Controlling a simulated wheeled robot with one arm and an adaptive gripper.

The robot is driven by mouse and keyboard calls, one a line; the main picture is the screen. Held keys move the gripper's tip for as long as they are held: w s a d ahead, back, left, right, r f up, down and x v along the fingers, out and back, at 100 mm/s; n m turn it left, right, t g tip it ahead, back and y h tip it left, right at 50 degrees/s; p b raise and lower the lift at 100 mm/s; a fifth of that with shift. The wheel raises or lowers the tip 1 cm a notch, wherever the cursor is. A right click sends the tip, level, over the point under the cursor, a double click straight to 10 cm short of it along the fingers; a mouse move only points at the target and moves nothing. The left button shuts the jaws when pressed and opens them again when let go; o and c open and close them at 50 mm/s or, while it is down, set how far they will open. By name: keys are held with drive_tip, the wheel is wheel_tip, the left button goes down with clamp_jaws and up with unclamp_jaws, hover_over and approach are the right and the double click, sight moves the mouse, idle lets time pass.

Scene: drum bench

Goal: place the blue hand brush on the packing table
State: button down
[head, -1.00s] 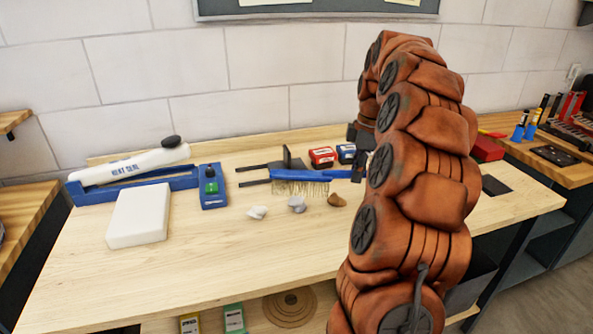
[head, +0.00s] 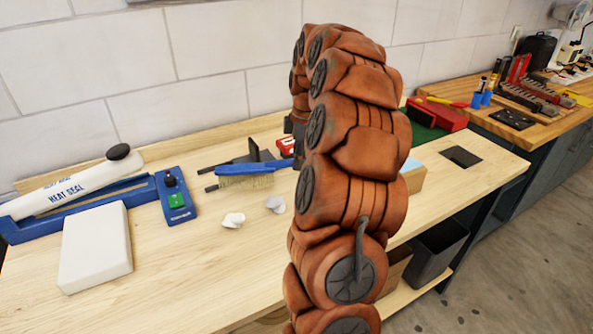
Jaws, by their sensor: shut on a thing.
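The blue hand brush (head: 247,169) has pale bristles pointing down. It is held level over the back middle of the light wooden table (head: 180,285), which carries a heat sealer and looks like the packing table. I cannot tell how far the bristles are from the tabletop. My gripper (head: 298,151) is shut on the right end of the brush's handle. The fingers are mostly hidden behind my orange arm.
The heat sealer (head: 75,195), a white block (head: 95,246) and pale lumps (head: 233,220) lie left and front of the brush. A dark bracket (head: 253,149) and a red box (head: 286,145) stand behind it. A tool bench (head: 520,124) is at right.

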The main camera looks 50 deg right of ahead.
drive_tip(key=shift+f+p, duration=0.45)
drive_tip(key=shift+f, duration=1.9)
drive_tip(key=shift+s+f+b, duration=0.1)
drive_tip(key=shift+f+b, duration=0.25)
drive_tip(key=shift+f, duration=0.1)
drive_tip(key=shift+a+f, duration=0.1)
drive_tip(key=shift+f, duration=0.15)
drive_tip(key=c, duration=1)
unclamp_jaws()
drive_tip(key=shift+c, duration=0.2)
drive_tip(key=shift+r, duration=0.1)
drive_tip(key=shift+r, duration=0.1)
